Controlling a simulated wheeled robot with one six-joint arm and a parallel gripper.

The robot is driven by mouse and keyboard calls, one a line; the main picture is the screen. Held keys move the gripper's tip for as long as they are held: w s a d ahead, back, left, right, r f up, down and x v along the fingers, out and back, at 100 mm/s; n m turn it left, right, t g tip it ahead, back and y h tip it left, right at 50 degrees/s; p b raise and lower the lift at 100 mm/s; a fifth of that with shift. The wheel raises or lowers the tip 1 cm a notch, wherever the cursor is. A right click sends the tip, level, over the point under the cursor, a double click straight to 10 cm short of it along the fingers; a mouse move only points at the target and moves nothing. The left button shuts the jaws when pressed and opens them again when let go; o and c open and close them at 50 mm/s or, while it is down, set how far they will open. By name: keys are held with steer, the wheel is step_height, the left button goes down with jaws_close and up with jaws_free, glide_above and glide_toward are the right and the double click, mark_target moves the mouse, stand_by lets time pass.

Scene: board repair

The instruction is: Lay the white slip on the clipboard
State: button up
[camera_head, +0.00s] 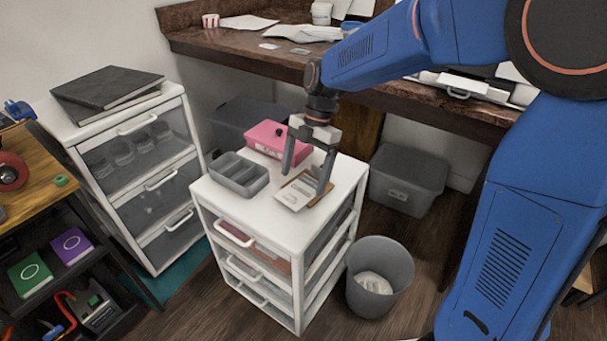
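A brown clipboard (313,199) lies on the white top of the middle drawer unit, near its right front. A pale, off-white sheet (292,196) lies on its near left part; I cannot tell whether this is the white slip or the clipboard's own paper. My gripper (305,182) points down over the clipboard. Its two fingers are spread apart and I see nothing held between them. The fingers hide part of the clipboard, and I cannot tell whether the tips touch it.
A grey bin (379,281) stands on the floor at right. Small white slips (269,46) and papers (302,33) lie on the dark desk (232,47) behind.

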steer(key=v, duration=1.7)
steer(key=shift+r, duration=0.2)
steer(key=s+d+f+m+t+h, duration=0.1)
steer(key=s+d+f+m+t, duration=0.2)
steer(key=s+d+m, duration=0.7)
steer(key=s+d+f+m+t+h, duration=0.1)
steer(key=s+d+f+m+t, duration=0.3)
steer(key=s+d+f+m, duration=0.3)
steer(key=s+d+m, duration=0.4)
steer(key=s+m, duration=0.5)
steer(key=m, duration=0.1)
steer(key=shift+d+f+h, duration=0.25)
steer(key=shift+f+h, duration=0.05)
steer(key=shift+f, duration=0.1)
